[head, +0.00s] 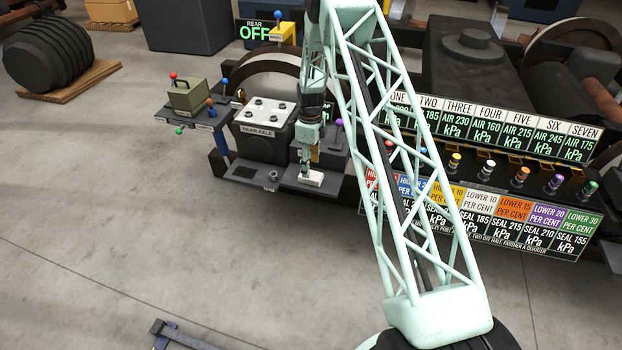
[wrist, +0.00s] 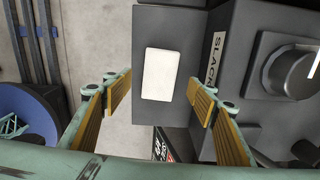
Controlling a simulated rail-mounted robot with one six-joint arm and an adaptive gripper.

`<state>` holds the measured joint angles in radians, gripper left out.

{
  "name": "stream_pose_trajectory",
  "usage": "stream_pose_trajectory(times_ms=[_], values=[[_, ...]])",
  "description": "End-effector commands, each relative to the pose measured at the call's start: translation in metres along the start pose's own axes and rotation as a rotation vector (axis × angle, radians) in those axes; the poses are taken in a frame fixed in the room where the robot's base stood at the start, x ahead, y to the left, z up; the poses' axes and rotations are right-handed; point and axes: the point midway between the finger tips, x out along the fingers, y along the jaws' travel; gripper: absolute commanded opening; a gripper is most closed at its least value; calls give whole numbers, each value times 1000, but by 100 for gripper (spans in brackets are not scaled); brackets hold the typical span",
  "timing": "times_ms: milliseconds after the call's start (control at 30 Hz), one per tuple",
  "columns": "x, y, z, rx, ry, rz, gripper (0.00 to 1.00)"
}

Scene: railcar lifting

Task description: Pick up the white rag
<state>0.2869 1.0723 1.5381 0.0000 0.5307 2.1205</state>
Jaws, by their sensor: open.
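The white rag (wrist: 161,74) is a small white rectangular block shape. It lies on a dark grey ledge (wrist: 176,18) in the wrist view. In the head view the rag (head: 311,178) sits at the front of the machine, directly under my gripper (head: 305,170). In the wrist view my gripper (wrist: 160,95) is open, with one yellow-padded finger to the left of the rag and one to the right. Gaps show between the rag and both fingers in that view. The height of the fingertips over the ledge is hard to tell.
A block labelled REAR AXLE (head: 263,123) stands left of my gripper. A green box (head: 187,95) with a red knob sits on a side shelf. A row of coloured knobs and label panels (head: 480,205) runs to the right. Open floor (head: 130,240) lies in front.

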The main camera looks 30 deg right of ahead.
Motion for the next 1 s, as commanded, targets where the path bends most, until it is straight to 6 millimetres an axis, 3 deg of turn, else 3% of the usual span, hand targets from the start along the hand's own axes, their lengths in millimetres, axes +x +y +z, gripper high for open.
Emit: stream_pose_trajectory(times_ms=[433, 1000], values=[[43, 1, -2, 0, 0, 1, 53], [47, 1, -2, 0, -1, 1, 53]])
